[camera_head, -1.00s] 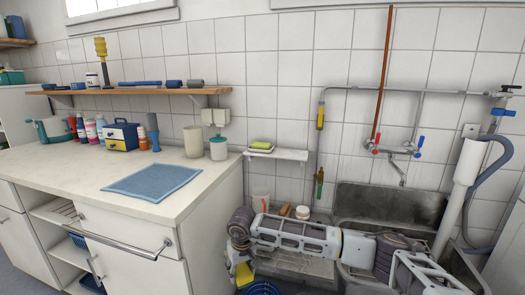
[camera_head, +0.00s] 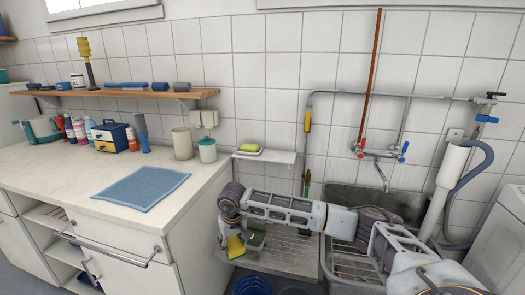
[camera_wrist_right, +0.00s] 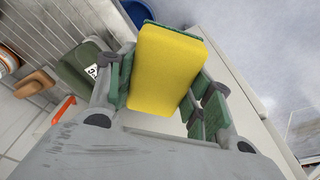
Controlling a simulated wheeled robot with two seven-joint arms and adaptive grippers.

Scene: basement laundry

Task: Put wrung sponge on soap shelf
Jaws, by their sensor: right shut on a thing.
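The sponge (camera_head: 235,246) is a yellow block with a green scouring face; it fills the middle of the right wrist view (camera_wrist_right: 168,65). My right gripper (camera_wrist_right: 165,85) is shut on it, with green-padded fingers on both sides. In the head view this gripper (camera_head: 236,238) hangs in front of the drainboard, beside the counter's right end. The soap shelf (camera_head: 282,158) is a small white ledge on the tiled wall, above and behind the gripper. A green-and-yellow item (camera_head: 249,148) in a pale dish sits on its left part. My left gripper is not in view.
The ribbed drainboard (camera_head: 290,255) and grey sink (camera_head: 400,205) lie below my right arm. The counter (camera_head: 95,175) with a blue cloth (camera_head: 142,188) is on the left. A green object (camera_wrist_right: 80,72) stands near the gripper. The shelf's right part is bare.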

